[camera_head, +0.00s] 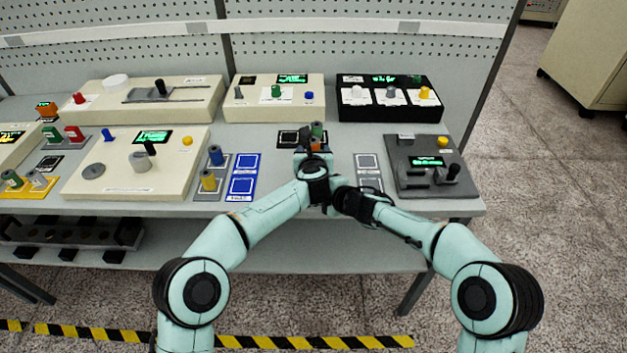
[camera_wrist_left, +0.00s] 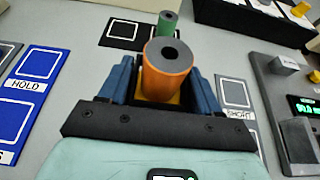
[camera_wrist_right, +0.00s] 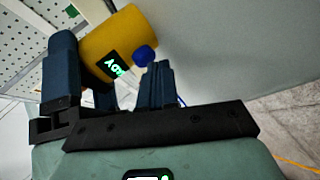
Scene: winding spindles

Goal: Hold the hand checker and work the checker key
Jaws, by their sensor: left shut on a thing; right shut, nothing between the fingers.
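The hand checker (camera_wrist_right: 122,42) is a yellow rounded body in the right wrist view, with a small black display of green characters and a round blue key (camera_wrist_right: 145,55). My left gripper (camera_head: 313,150) is shut on the checker above the bench. An orange cylinder (camera_wrist_left: 168,75) with a grey, holed end stands up between its blue fingers in the left wrist view; a yellow part shows under it. Whether the two are joined I cannot tell. My right gripper (camera_wrist_right: 157,68) is shut and empty, its tips close beside the blue key. Contact is unclear.
A green spindle (camera_head: 317,129) stands on a black pad just behind. Blue pads (camera_head: 243,173) lie to the left, light grey pads (camera_head: 367,163) to the right. A dark grey console (camera_head: 426,182) stands farther right, a black one (camera_head: 388,105) behind.

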